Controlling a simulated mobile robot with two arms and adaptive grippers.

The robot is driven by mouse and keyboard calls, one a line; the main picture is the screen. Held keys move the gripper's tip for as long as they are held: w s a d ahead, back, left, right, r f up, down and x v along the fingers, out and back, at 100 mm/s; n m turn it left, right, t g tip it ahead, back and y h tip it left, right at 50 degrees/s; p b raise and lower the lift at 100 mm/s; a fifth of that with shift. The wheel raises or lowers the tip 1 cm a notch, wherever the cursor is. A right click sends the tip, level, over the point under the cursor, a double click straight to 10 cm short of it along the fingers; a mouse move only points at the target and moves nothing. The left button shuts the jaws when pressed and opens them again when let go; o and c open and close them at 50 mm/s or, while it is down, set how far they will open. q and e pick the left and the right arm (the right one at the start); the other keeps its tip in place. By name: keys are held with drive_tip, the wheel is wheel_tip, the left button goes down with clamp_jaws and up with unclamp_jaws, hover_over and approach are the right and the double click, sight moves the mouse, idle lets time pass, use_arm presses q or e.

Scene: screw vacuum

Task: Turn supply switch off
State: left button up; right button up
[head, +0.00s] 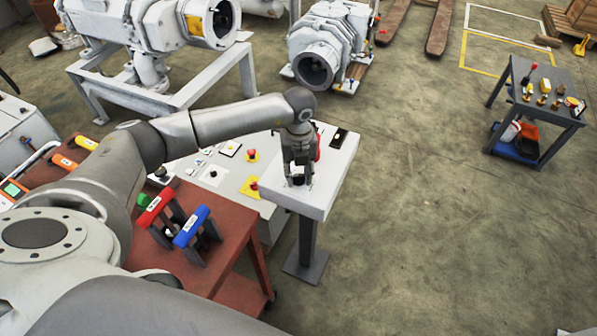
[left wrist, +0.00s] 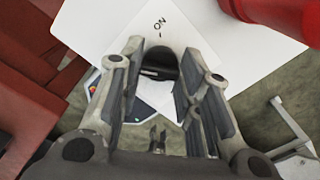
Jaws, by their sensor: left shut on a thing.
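The supply switch is a black knob on top of a white pedestal box (head: 335,175). In the left wrist view the dark knob (left wrist: 160,66) sits between my fingertips, with the word "ON" and a small mark printed on the white surface just beyond it. My left gripper (head: 297,178) reaches down from above onto the knob and is shut on it. The gripper fingers (left wrist: 162,72) hide the knob's sides, so its exact turn angle is hard to tell. My right gripper is not in view.
A red part (left wrist: 275,15) stands close to the gripper on the box. A control panel (head: 228,170) with buttons adjoins at the left. A red table (head: 228,240) with red and blue handled tools is nearer. A small tool cart (head: 540,90) stands far right; open floor lies between.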

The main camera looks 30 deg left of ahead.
sight(298, 176)
use_arm(q)
drive_tip(key=shift+w+r+n, duration=0.1)
drive_tip(key=shift+n, duration=1)
drive_tip(key=o, duration=1)
wheel_tip(298, 176, up, 12)
